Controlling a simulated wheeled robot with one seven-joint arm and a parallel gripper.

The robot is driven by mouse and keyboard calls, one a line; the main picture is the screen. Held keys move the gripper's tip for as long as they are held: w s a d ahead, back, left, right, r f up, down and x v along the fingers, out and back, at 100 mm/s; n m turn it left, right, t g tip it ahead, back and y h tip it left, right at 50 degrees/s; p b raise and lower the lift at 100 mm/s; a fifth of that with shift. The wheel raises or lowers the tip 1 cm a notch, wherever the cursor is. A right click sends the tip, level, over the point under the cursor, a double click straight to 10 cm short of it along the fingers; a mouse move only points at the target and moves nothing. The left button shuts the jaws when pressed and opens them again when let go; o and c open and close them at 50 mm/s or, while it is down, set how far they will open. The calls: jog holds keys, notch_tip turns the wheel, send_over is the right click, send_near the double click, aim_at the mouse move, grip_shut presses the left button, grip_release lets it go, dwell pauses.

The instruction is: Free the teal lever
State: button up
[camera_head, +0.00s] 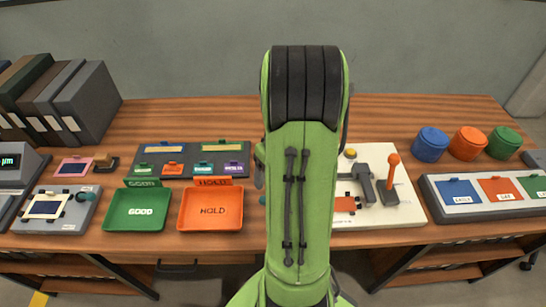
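My green arm (304,190) rises through the middle of the view and covers the centre of the table. My gripper is hidden behind it, so its fingers and any hold do not show. A small teal piece (263,200) peeks out at the arm's left edge; I cannot tell whether it is the teal lever. To the right of the arm, a white board (402,215) carries a grey bracket and an upright lever with an orange knob (393,159). The left part of this board is hidden by the arm.
A green GOOD tray (137,223) and an orange HOLD tray (211,223) lie left of the arm. A dark panel with labelled tags (190,144) is behind them. Blue (431,145), orange (468,143) and green (503,143) round containers stand at the back right. Binders (88,103) stand at left.

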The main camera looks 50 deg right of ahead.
jog(key=r, duration=0.2)
jog(key=d+r+p, duration=0.1)
jog(key=r, duration=0.2)
jog(key=shift+s+r, duration=0.1)
